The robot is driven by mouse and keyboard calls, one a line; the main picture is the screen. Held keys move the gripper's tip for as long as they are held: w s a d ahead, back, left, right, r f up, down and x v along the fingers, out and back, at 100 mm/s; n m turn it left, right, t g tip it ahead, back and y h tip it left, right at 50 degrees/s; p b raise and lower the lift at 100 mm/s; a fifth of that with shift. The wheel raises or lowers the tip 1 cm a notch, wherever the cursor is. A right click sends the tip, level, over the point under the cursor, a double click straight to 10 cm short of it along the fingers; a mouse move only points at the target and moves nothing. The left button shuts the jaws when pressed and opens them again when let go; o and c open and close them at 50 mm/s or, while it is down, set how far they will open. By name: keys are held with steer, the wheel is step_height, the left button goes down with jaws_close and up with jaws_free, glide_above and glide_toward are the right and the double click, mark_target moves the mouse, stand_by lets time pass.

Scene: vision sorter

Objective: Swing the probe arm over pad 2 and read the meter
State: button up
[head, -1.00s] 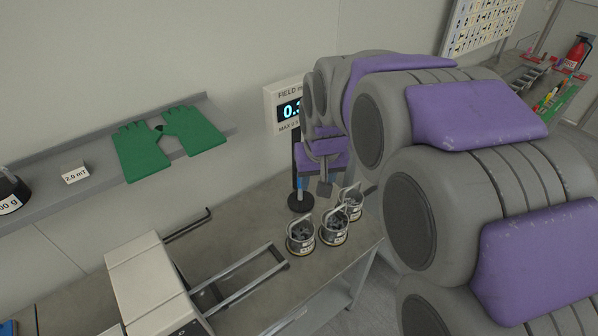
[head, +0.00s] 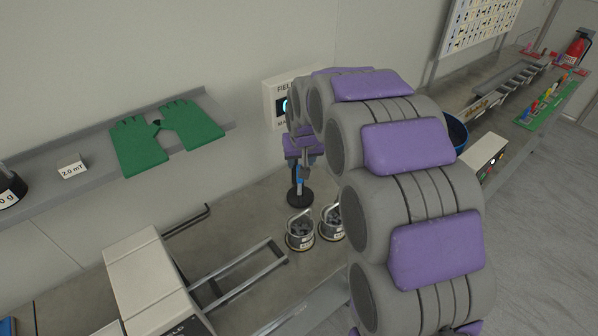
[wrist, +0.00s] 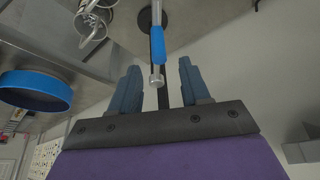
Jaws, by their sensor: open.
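The probe stand has a round black base (head: 299,197) and a blue upright on the bench. In the wrist view a blue sleeve (wrist: 157,45) with a metal end lies between the fingers of my open gripper (wrist: 159,85), with gaps on both sides. In the head view my gripper (head: 304,165) is at the top of this stand. The field meter (head: 268,102) is on the wall behind; my arm hides most of its display, so its reading cannot be made out. Pad numbers cannot be read.
Handled metal cups (head: 300,232) stand on the bench in front of the stand. A metal rail frame (head: 240,275) and pale box (head: 148,275) are to the left. Green gloves (head: 165,135) lie on a wall shelf. A blue-rimmed bin (wrist: 35,90) also shows in the wrist view.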

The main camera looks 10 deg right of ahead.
steer(key=x, duration=0.7)
steer(key=shift+f+b, duration=0.3)
steer(key=shift+b, duration=0.1)
jaws_close()
